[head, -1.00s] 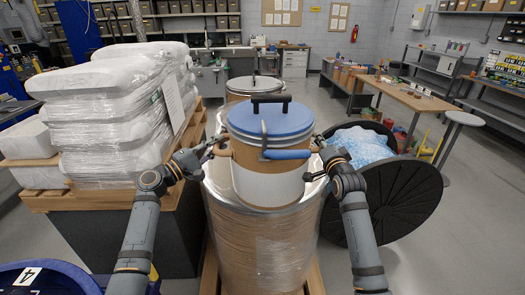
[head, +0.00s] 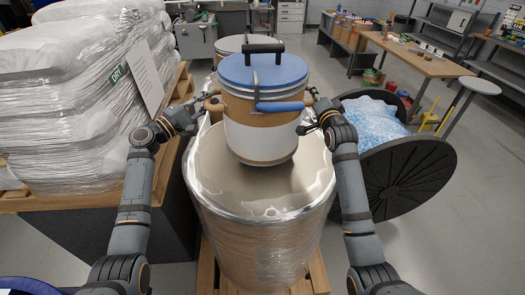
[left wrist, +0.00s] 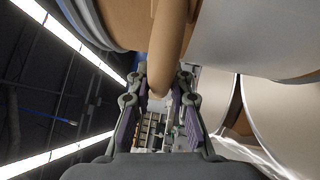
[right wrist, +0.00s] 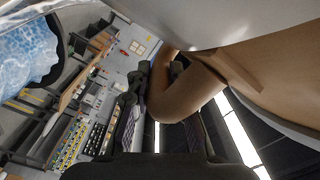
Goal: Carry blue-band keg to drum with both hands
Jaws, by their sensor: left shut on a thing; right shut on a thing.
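The keg (head: 254,106) has a blue lid with a black top handle, a blue bar on its front and a white band around its lower body. It is upright over the pale top of a film-wrapped drum (head: 260,235); I cannot tell whether its base touches. My left gripper (head: 207,108) is shut on the keg's left tan handle, also in the left wrist view (left wrist: 171,45). My right gripper (head: 316,116) is shut on its right handle, which shows in the right wrist view (right wrist: 187,92). Fingertips are partly hidden in the head view.
A pallet of wrapped white sacks (head: 75,110) stands close on the left. A large black disc (head: 405,180) leans at the right, beside a blue-and-white bag (head: 365,120). Another drum (head: 230,45) stands behind the keg. Open floor lies at the far right.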

